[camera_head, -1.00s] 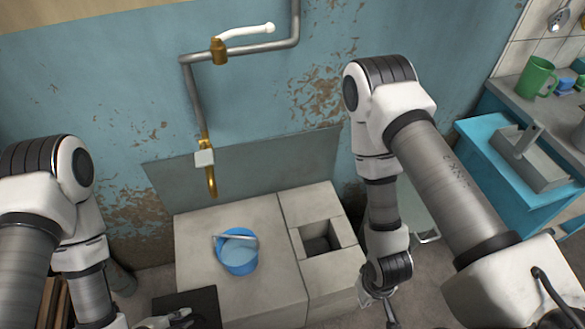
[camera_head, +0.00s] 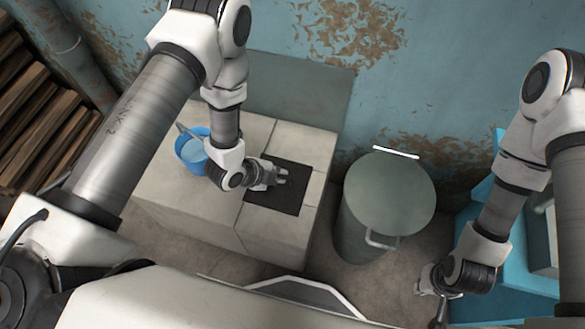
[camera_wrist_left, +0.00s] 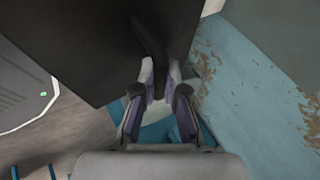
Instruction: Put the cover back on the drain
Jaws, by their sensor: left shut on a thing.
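The drain cover (camera_head: 290,204) is a flat black square plate. In the head view it lies over the right part of the concrete block (camera_head: 258,228), where it hides the drain opening. I cannot tell whether it rests on the block or hangs just above it. My left gripper (camera_head: 281,176) is above the plate, shut on its raised handle. In the left wrist view the fingers (camera_wrist_left: 160,80) pinch the dark handle of the cover (camera_wrist_left: 85,45). My right gripper (camera_head: 436,298) hangs empty at the lower right, far from the cover; its opening is unclear.
A blue bucket (camera_head: 192,150) of water stands on the block, left of my left gripper. A grey-green lidded bin (camera_head: 390,190) stands right of the block. Stacked wood (camera_head: 40,125) is at the far left. A blue cabinet (camera_head: 480,268) is at the right.

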